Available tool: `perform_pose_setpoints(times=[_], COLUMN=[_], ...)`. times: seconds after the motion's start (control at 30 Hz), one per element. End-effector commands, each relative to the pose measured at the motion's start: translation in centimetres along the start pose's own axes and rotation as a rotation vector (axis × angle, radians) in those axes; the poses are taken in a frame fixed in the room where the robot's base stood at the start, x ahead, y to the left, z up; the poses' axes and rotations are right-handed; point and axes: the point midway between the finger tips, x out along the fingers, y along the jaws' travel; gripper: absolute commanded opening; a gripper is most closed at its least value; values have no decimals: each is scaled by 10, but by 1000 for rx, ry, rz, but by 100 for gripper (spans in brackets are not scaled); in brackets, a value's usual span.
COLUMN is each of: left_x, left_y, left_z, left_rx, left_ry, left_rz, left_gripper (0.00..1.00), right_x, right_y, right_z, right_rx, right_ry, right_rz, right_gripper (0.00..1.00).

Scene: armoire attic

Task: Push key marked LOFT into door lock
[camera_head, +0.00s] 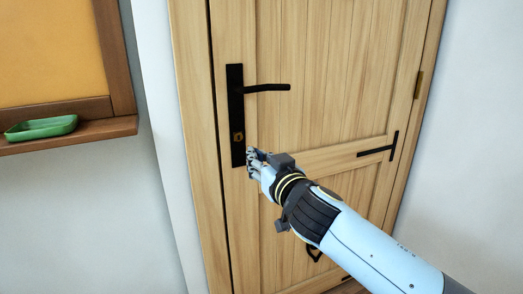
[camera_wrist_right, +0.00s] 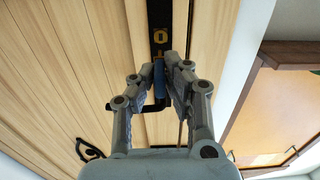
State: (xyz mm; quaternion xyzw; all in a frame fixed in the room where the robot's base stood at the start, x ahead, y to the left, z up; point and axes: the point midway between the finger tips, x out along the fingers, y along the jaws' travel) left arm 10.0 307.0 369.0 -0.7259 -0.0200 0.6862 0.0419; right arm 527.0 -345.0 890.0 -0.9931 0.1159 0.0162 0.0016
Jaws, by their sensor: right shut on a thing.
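My right gripper (camera_head: 251,158) is just in front of the black lock plate (camera_head: 235,85) on the wooden door, a little below and right of the brass keyhole (camera_head: 238,137). In the right wrist view the gripper (camera_wrist_right: 166,62) is shut on a key with a blue head (camera_wrist_right: 159,74). A little brass shows at its tip, pointing towards the brass keyhole (camera_wrist_right: 159,33), with a small gap seen between them in the picture. Whether it touches the lock I cannot tell. No lettering is readable. My left gripper is not in view.
The black lever handle (camera_head: 266,87) juts out above the keyhole. A black hinge strap (camera_head: 378,150) lies on the door's right side. Left of the door, a green tray (camera_head: 41,128) sits on a wooden ledge (camera_head: 100,130) under an orange board (camera_head: 50,50).

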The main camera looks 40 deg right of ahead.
Motion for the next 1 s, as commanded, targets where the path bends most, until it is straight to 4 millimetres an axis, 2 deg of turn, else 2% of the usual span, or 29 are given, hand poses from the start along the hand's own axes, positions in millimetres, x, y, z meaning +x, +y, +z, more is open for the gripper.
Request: perform_pose_setpoints(times=[0.57,0.73,1.0], left_x=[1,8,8], left_y=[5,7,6], left_z=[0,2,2], left_rx=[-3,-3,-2], left_ry=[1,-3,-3], left_rz=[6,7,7], left_gripper=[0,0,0], right_x=[-1,-2,26], right_y=[0,0,0], right_z=[2,4,1], right_rx=[2,1,2], right_ry=[36,38,39], right_rz=[0,1,1], right_gripper=[0,0,0])
